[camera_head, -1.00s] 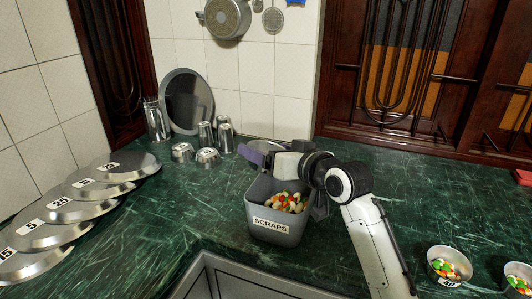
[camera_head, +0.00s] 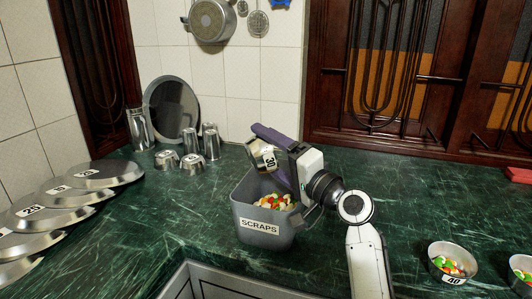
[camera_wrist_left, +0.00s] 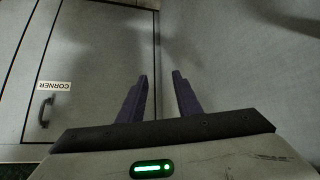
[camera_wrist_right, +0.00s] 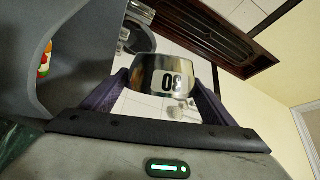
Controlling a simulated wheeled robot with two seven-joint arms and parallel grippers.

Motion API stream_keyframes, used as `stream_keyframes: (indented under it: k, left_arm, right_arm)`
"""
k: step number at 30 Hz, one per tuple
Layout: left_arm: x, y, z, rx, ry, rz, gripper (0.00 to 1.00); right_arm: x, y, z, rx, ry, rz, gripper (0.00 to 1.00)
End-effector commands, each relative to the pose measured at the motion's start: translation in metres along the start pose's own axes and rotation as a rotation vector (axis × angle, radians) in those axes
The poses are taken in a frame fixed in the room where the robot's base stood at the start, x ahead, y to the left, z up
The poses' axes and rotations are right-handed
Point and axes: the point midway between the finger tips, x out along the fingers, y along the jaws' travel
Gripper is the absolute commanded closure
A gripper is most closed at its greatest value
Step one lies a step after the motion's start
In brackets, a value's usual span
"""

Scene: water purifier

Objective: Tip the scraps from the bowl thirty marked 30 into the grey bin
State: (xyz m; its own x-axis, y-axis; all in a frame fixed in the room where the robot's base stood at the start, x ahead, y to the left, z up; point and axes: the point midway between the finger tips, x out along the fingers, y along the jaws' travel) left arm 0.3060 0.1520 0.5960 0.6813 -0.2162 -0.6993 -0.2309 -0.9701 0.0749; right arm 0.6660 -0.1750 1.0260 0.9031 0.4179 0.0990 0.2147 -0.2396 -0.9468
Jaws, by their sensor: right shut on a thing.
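The steel bowl marked 30 (camera_head: 264,159) is held tilted on its side above the back of the grey bin. It also shows in the right wrist view (camera_wrist_right: 167,75), with its 30 label facing the camera. My right gripper (camera_head: 272,152) is shut on the bowl. The grey bin labelled SCRAPS (camera_head: 262,239) stands on the green counter, with coloured scraps (camera_head: 276,202) inside. The inside of the bowl is hidden. My left gripper (camera_wrist_left: 160,95) is open and empty, facing a cabinet front marked CORNER, and is out of the head view.
A bowl marked 40 (camera_head: 451,262) with scraps stands at right, beside another filled bowl (camera_head: 520,272). Several numbered plates (camera_head: 58,195) lie at left. Steel cups (camera_head: 210,144) and a round tray (camera_head: 172,107) stand at the back. A sink edge (camera_head: 195,280) is in front.

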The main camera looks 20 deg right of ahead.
Motion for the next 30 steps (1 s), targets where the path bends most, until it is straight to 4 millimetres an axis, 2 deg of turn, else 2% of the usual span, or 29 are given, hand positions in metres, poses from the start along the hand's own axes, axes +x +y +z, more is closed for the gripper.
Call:
stream_keyframes:
  k: [8, 16, 25, 30]
  left_arm:
    - [-0.001, 0.0, 0.002, -0.002, -0.002, 0.0, 0.69]
    - [-0.011, 0.001, -0.009, -0.003, -0.001, -0.001, 0.69]
    - [-0.011, 0.001, -0.009, -0.003, 0.0, -0.001, 0.69]
    - [-0.019, 0.002, -0.017, -0.003, -0.001, -0.001, 0.69]
  right_arm:
    - [0.001, 0.005, 0.004, 0.003, -0.01, 0.011, 0.43]
    - [0.002, -0.008, -0.001, 0.002, -0.008, 0.01, 0.43]
    - [0.002, -0.01, -0.002, -0.001, -0.005, 0.006, 0.43]
    - [0.003, -0.022, -0.006, -0.002, -0.004, 0.005, 0.43]
